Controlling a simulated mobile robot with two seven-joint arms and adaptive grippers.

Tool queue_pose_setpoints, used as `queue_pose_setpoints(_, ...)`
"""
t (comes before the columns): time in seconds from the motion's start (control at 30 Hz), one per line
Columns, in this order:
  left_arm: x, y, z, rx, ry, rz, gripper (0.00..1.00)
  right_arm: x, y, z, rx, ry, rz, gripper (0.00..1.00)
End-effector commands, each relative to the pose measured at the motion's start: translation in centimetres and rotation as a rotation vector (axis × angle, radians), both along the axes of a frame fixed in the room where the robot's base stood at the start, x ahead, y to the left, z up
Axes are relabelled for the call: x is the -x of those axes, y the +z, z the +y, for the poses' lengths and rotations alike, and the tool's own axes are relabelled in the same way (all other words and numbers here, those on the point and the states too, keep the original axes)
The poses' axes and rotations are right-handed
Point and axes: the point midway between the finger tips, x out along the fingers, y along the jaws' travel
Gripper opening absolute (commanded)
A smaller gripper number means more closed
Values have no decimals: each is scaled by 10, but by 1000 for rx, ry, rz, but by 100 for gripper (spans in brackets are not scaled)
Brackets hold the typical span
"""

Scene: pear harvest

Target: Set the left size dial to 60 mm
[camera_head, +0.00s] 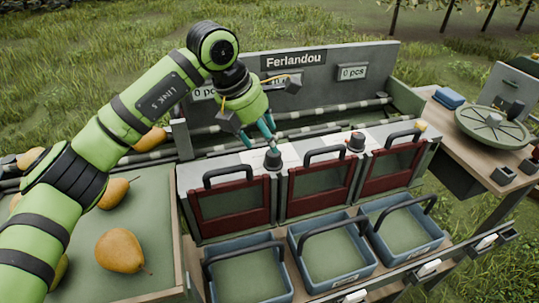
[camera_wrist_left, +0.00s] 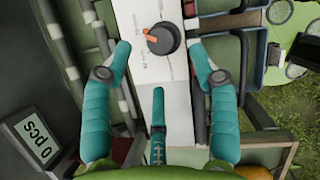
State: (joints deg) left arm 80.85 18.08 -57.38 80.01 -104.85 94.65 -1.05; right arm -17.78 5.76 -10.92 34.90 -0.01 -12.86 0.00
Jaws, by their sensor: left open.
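The left size dial (camera_head: 273,159) is a dark round knob on the white top panel of the sorter, above the leftmost red gate. In the left wrist view the dial (camera_wrist_left: 163,39) lies between and slightly beyond the fingertips, with an orange pointer (camera_wrist_left: 151,34) toward the picture's left. Small scale marks beside it are too small to read surely. My left gripper (camera_head: 268,128) is above the dial, pointing down. Its teal fingers are spread open in the wrist view (camera_wrist_left: 160,52), apart from the dial and empty. My right gripper is not in view.
A second dial (camera_head: 356,142) sits farther right on the panel. Black handles (camera_head: 230,173) rise above the red gates near the dials. Blue crates (camera_head: 250,245) stand in front. Pears (camera_head: 119,250) lie on the left tray. The Ferlandou back panel (camera_head: 340,60) stands behind.

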Motion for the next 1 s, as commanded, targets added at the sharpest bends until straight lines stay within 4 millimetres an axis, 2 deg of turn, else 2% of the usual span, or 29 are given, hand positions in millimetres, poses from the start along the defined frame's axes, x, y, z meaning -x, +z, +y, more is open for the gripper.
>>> queue_pose_setpoints(0.2, -6, -31, -12, -1, -3, 4, 59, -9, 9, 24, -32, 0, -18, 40)
queue_pose_setpoints(0.33, -9, -45, -17, 0, -2, 3, 59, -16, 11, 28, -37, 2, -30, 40)
queue_pose_setpoints(0.7, -11, -52, -19, -1, -2, 1, 59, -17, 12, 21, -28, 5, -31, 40)
queue_pose_setpoints(0.73, -11, -52, -19, -1, -2, 1, 51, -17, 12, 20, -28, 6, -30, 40)
queue_pose_setpoints(0.83, -11, -52, -19, 0, -2, 0, 11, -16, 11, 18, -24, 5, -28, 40)
queue_pose_setpoints(0.87, -11, -52, -20, 0, -4, 1, 7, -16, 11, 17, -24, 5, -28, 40)
queue_pose_setpoints(1.0, -11, -52, -20, 3, -4, 0, 7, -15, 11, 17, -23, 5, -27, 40)
